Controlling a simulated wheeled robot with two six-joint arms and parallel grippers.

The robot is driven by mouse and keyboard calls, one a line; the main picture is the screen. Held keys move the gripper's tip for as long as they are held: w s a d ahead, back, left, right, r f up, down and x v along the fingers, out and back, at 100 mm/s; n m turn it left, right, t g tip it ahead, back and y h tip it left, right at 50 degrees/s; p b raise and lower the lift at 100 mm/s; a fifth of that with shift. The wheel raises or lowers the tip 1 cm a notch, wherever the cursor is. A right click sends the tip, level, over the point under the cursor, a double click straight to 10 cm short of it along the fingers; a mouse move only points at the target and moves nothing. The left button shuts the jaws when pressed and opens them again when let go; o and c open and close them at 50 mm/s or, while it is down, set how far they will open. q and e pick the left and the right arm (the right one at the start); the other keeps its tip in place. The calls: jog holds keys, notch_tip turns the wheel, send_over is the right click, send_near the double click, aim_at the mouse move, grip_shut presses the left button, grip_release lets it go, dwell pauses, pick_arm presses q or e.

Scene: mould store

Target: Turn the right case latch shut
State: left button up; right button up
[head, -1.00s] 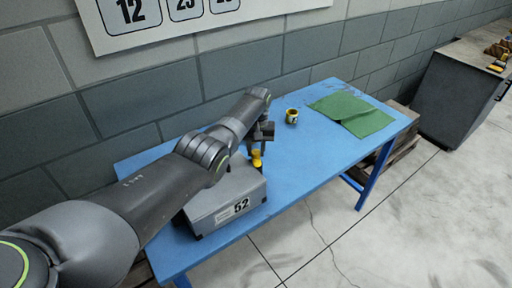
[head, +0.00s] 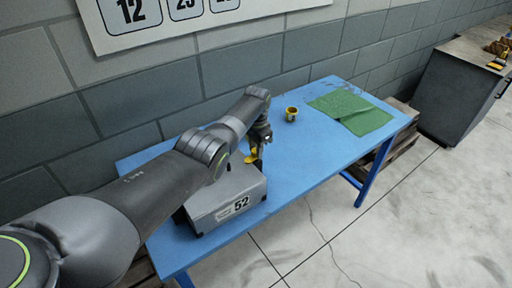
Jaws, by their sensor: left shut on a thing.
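A grey case (head: 228,202) marked 52 sits on the blue table (head: 298,171). A yellow latch (head: 251,158) shows at the case's right end, partly hidden by my gripper. My left gripper (head: 257,159) points down at that end and is shut on the yellow latch. The latch's yellow part now lies sideways to the left of the fingers. My left arm hides much of the case's top and left side, so I cannot see any other latch. My right gripper is not in view.
A small yellow and dark cup (head: 291,114) and a green cloth (head: 351,112) lie farther along the table. A dark cabinet (head: 462,92) stands at the far right. A block wall runs behind the table. The floor in front is clear.

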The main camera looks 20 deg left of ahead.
pick_arm(q)
jog(key=shift+m, duration=0.9)
jog(key=shift+r, duration=0.1)
jog(key=o, duration=1)
jog(key=shift+r, duration=0.3)
notch_tip(320, 180, up, 5)
jog(key=shift+f+p, duration=0.1)
jog(key=shift+p, duration=0.5)
notch_tip(320, 180, up, 12)
jog(key=shift+s+d+f+b, duration=0.1)
jog(key=shift+b, duration=1.05)
